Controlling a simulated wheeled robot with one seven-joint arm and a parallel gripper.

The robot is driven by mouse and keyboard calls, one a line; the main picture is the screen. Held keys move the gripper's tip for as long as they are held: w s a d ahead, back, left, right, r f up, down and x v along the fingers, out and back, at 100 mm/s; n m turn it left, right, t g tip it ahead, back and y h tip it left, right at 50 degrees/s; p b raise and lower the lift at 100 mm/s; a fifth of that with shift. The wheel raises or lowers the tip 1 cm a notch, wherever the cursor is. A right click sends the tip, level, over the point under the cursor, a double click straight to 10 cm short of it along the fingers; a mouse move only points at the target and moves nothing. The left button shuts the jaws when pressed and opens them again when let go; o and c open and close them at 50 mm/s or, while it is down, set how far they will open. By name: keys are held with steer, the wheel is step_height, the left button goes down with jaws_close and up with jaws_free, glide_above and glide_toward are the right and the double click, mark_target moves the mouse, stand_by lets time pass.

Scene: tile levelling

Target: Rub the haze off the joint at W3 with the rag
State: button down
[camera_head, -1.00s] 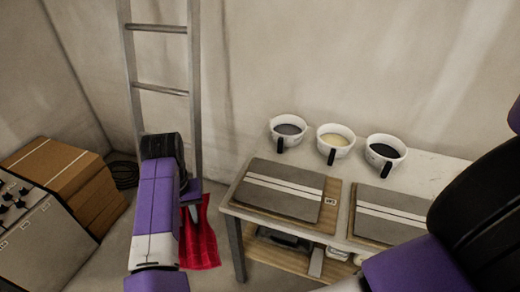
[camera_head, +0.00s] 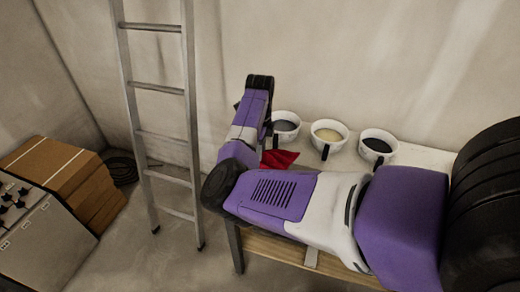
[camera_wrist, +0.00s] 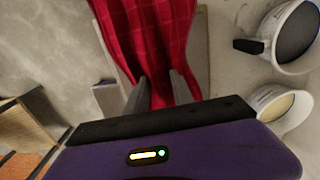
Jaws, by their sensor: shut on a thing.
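The red rag (camera_wrist: 150,35) hangs from my gripper (camera_wrist: 160,90) in the wrist view. The two fingers are shut on it. In the head view a small part of the rag (camera_head: 279,159) shows just left of the cups, above the table; the gripper itself is hidden there by my arm. Behind the rag in the wrist view is part of a grey tile panel (camera_wrist: 204,60), mostly covered. The joint and the W3 label are hidden by my arm and the rag.
Three white cups stand along the back of the table: one with grey filling (camera_head: 286,125), one cream (camera_head: 328,137), one dark (camera_head: 377,146). A ladder (camera_head: 160,135) leans at the wall. Boxes (camera_head: 75,180) stand at the left.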

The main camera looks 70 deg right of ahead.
steer(key=shift+f+b, duration=2.8)
steer(key=shift+f, duration=0.75)
